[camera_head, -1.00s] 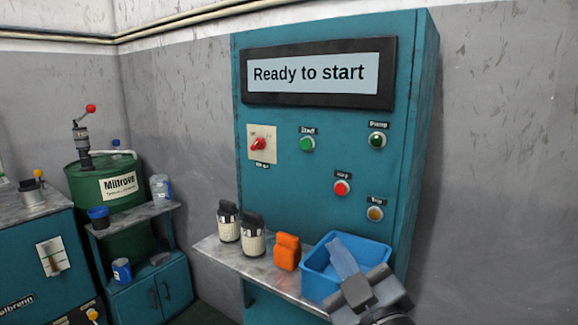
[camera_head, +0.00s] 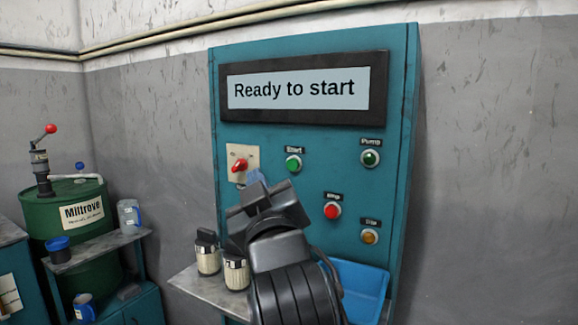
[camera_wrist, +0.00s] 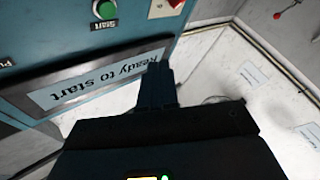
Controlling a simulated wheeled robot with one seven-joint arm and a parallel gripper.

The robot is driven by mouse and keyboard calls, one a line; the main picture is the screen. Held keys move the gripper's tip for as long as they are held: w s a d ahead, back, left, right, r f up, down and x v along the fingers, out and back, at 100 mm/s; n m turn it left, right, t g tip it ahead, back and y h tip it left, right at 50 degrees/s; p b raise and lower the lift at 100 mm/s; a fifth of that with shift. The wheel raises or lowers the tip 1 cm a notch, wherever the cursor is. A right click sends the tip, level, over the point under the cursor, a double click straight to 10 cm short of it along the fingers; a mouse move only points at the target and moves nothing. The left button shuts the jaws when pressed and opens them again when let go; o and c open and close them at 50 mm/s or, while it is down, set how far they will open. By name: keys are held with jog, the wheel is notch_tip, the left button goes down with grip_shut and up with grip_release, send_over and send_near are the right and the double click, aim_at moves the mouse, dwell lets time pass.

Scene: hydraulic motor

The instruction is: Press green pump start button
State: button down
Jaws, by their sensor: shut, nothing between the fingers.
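The teal control panel (camera_head: 290,225) has two green buttons. One, labelled Pump (camera_head: 370,158), is dark green at the upper right. The other, labelled Start (camera_head: 293,164), is brighter green and left of it. The Start button also shows upside down at the top of the wrist view (camera_wrist: 105,10). My gripper (camera_head: 255,178) is shut and empty. In the head view its tip appears below and left of the Start button, near the red switch. In the wrist view the fingers (camera_wrist: 157,78) overlap the display's edge. I cannot tell the gap to the panel.
The display (camera_head: 300,90) reads "Ready to start". A red switch (camera_head: 240,165), a red button (camera_head: 332,211) and an amber button (camera_head: 369,236) are on the panel. Jars (camera_head: 207,255) and a blue bin (camera_head: 360,285) stand on the ledge below. My arm hides part of the ledge.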

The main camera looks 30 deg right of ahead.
aim_at(293, 165)
jog(key=shift+w+d+p, duration=0.85)
jog(key=shift+d+p, duration=0.25)
jog(key=shift+d, duration=0.1)
jog(key=shift+w+d+p, duration=0.85)
jog(key=shift+d+p, duration=0.2)
jog(key=shift+d, duration=0.1)
jog(key=shift+w+d+p, duration=0.85)
jog(key=shift+d+p, duration=0.25)
jog(key=shift+d, duration=0.1)
jog(key=shift+d, duration=0.1)
jog(key=shift+w+d, duration=0.25)
